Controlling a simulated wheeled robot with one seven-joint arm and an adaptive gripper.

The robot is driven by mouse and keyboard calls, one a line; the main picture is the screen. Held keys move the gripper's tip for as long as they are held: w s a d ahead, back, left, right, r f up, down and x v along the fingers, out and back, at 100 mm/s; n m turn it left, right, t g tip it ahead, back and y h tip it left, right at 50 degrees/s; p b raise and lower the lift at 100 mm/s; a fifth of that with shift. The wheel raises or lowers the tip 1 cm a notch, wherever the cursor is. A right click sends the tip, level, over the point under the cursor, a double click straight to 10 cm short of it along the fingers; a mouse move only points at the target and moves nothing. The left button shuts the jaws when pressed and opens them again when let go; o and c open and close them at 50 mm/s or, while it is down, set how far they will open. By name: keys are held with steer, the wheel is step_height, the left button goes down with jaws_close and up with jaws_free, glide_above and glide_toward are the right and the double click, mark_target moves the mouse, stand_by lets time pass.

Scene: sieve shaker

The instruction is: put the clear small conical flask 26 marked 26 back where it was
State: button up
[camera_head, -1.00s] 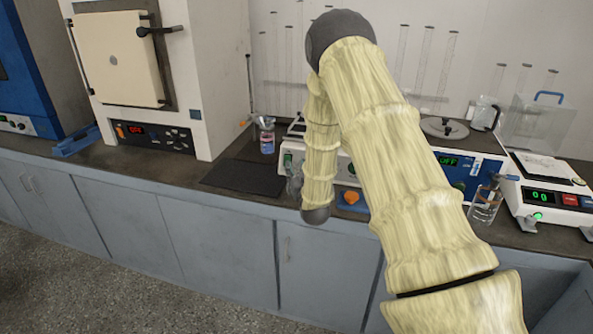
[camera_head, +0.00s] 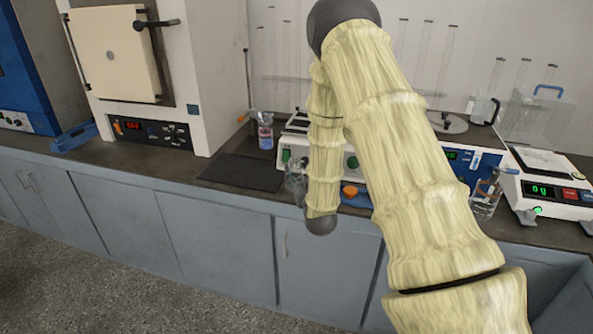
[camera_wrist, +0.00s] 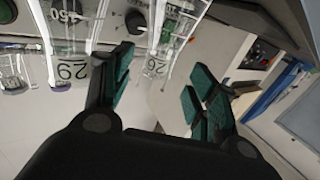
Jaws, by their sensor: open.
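In the wrist view, my gripper (camera_wrist: 158,86) is open, its green-padded fingers apart with nothing clearly held between them. A clear glass vessel with dark markings that look like 26 (camera_wrist: 172,38) is just beyond the fingers at the top. Another clear marked vessel (camera_wrist: 72,45) is to the left of the fingers, with digits that look like 29 or 26; I cannot tell which. In the head view, clear glassware (camera_head: 294,178) shows at the counter's front, left of my forearm. My arm hides most of the gripper there.
A dark mat (camera_head: 242,172) lies left of the glassware. A beaker (camera_head: 484,206) and a balance (camera_head: 545,192) are at right.

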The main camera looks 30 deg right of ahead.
steer(key=s+a+f+n+g+y, duration=0.1)
steer(key=s+a+f+g, duration=0.2)
steer(key=s+a+f, duration=0.35)
steer(key=s+a+f+g+y, duration=0.2)
steer(key=s+a+f+g, duration=0.15)
steer(key=s+f, duration=0.55)
steer(key=s+a+f+n+g+y, duration=0.1)
steer(key=s+a+f+g, duration=0.1)
steer(key=s+a+f, duration=0.6)
steer(key=s+a+f+g, duration=0.2)
steer(key=s+f, duration=0.2)
steer(key=s, duration=0.3)
steer(key=s+a+f+n+g+y, duration=0.1)
steer(key=s+a+f+g, duration=0.2)
steer(key=s, duration=0.5)
steer(key=s+a+f+g+y, duration=0.1)
steer(key=s+a+f+g, duration=0.2)
steer(key=s+f, duration=0.2)
steer(key=s, duration=0.3)
steer(key=shift+a+n+b, duration=0.25)
steer(key=shift+n+b, duration=0.05)
steer(key=shift+b, duration=0.1)
steer(key=shift+s+r+g, duration=0.1)
steer(key=shift+g, duration=0.15)
steer(key=shift+r+p, duration=0.8)
steer(key=shift+p, duration=0.05)
